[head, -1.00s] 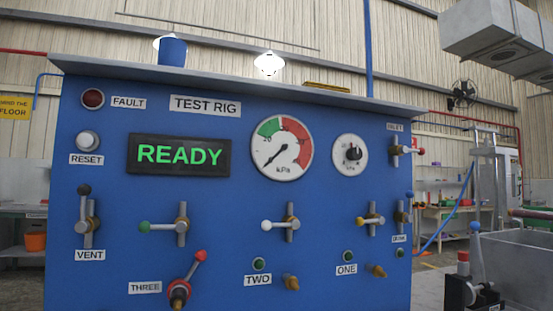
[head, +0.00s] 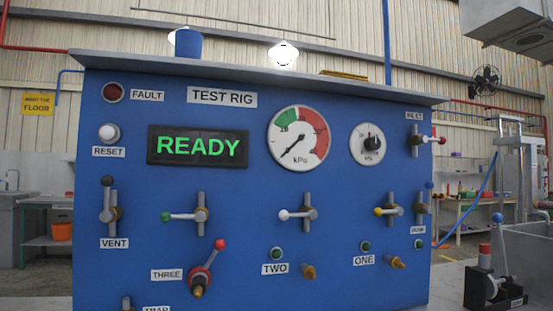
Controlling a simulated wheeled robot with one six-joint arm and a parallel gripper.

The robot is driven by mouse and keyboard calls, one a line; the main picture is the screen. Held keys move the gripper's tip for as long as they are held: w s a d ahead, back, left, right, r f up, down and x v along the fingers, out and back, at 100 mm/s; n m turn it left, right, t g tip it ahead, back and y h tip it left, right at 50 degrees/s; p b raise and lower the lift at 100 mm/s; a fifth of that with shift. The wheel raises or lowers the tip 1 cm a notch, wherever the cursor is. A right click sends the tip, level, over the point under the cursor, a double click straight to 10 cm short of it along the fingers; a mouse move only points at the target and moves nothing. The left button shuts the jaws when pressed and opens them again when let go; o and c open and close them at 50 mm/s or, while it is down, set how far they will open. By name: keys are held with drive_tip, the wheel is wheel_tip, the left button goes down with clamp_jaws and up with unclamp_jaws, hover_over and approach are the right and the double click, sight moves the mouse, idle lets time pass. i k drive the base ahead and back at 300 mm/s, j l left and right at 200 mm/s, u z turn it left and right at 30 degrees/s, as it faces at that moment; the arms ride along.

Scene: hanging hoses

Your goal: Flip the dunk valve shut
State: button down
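At the right edge of the blue test rig panel (head: 330,255), a small label (head: 418,230) seems to read DUNK but is too small to be sure. Just above it is a valve (head: 421,208) on a short vertical pipe.
The vent valve (head: 108,213) has its black knob up. Green-knobbed (head: 200,214) and white-knobbed (head: 307,213) valves have handles across. The red-knobbed inlet valve (head: 415,140) is upper right. A black block with a blue-knobbed lever (head: 497,235) stands right, by a grey tank (head: 530,245).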

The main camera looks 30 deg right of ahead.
sight(427, 209)
drive_tip(key=z, duration=0.4)
drive_tip(key=l+z, duration=0.15)
drive_tip(key=z, duration=0.65)
drive_tip(key=l+z, duration=0.1)
drive_tip(key=z, duration=0.3)
